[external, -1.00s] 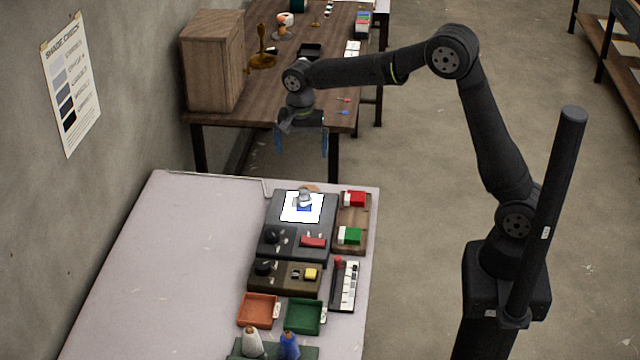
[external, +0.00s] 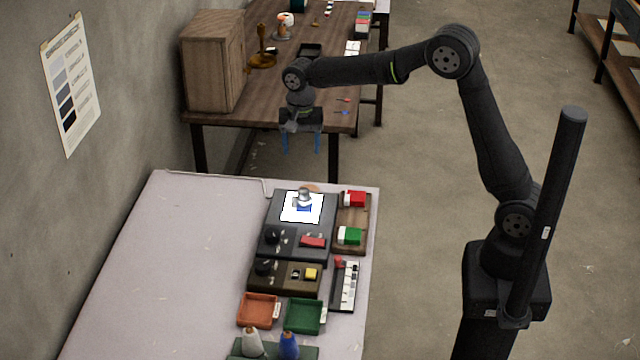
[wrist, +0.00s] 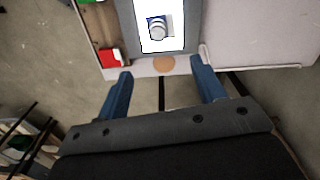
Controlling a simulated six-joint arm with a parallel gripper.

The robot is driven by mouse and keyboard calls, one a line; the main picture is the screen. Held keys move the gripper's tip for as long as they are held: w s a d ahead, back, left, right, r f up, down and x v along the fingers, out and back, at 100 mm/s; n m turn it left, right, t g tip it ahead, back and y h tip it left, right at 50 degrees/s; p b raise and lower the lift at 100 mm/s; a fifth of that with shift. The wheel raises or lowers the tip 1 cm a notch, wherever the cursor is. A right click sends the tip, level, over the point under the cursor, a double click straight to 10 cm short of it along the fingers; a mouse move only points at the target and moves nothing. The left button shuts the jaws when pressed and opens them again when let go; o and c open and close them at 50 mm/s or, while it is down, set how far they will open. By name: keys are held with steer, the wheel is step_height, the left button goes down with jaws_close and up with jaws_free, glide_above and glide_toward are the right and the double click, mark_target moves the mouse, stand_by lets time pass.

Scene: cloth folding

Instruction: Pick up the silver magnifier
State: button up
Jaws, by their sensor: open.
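The silver magnifier (external: 304,197) stands on a bright white lit panel (external: 288,214) at the far end of the pale table, over or beside a blue patch. It also shows in the wrist view (wrist: 157,30), near the top centre, beyond my fingertips. My gripper (external: 301,150) hangs in the air past the table's far edge, pointing down, up and behind the magnifier and apart from it. Its two blue fingers are spread with nothing between them. The wrist view shows the same open fingers (wrist: 164,80).
A wooden tray (external: 351,220) with a red and a green block sits right of the panel. Dark control boxes (external: 284,279), an orange tray (external: 257,311), a green tray (external: 305,316) and bottles stand nearer. The table's left side is clear. A brown workbench (external: 230,112) stands behind.

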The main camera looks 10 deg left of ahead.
steer(key=n, duration=0.8)
glide_above(304, 191)
steer(key=f, duration=1)
steer(key=shift+w+a+f, duration=0.1)
steer(key=shift+w+a, duration=0.05)
steer(key=shift+w, duration=0.05)
steer(key=shift+s+f, duration=0.15)
steer(key=shift+f, duration=2.55)
steer(key=shift+c, duration=0.4)
steer(key=c, duration=1)
